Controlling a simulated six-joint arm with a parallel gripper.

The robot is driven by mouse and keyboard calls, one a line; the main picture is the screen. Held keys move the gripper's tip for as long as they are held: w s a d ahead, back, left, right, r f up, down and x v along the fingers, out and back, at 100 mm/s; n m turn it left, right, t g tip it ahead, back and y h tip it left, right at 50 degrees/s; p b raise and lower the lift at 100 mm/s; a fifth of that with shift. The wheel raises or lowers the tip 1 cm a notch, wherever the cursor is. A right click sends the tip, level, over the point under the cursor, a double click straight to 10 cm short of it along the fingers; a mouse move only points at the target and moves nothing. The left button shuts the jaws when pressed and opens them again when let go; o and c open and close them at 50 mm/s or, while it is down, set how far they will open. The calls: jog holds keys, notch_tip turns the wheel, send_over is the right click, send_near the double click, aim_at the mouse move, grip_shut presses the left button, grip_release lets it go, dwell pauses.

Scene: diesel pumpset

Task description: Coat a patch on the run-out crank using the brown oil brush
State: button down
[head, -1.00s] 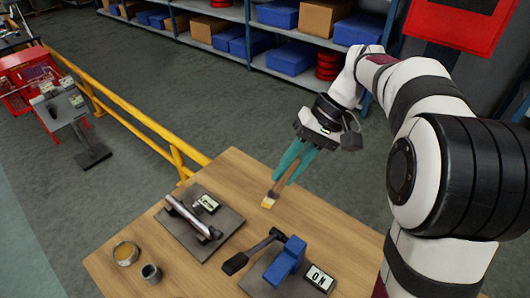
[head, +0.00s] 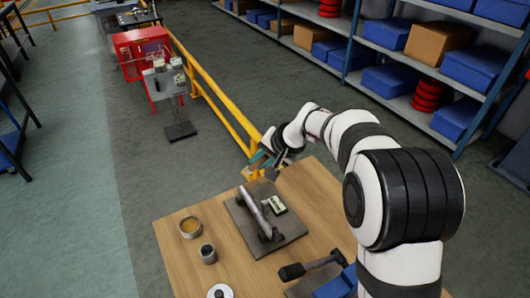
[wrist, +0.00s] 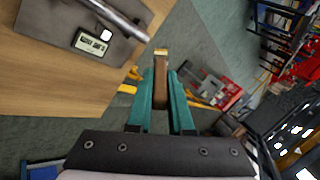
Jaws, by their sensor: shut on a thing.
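My gripper (head: 258,161) is past the far edge of the table, with its teal fingers shut on the brown oil brush. In the wrist view the brush (wrist: 160,88) stands between the fingers, its pale yellowish tip pointing away from the wrist. A grey metal crank (head: 259,215) lies on a dark plate (head: 283,240) beside a small display. It also shows in the wrist view (wrist: 115,20). A second crank with a black handle (head: 292,272) is by a blue block (head: 341,284) at the bottom. I cannot read which is the run-out crank. The brush is apart from both.
A pot of amber liquid (head: 190,227) and a grey cup (head: 207,253) stand on the left of the wooden table (head: 180,270). A yellow rail (head: 215,100) runs behind it. Shelves (head: 345,60) stand farther back.

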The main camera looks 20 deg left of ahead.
jog(key=shift+f, duration=0.35)
jog(key=shift+r, duration=0.5)
jog(key=shift+f, duration=3.95)
jog(key=shift+s+d, duration=3.7)
jog(key=shift+d, duration=0.05)
jog(key=shift+w+a, duration=3.75)
jog(key=shift+a, duration=0.05)
jog(key=shift+r, duration=3.95)
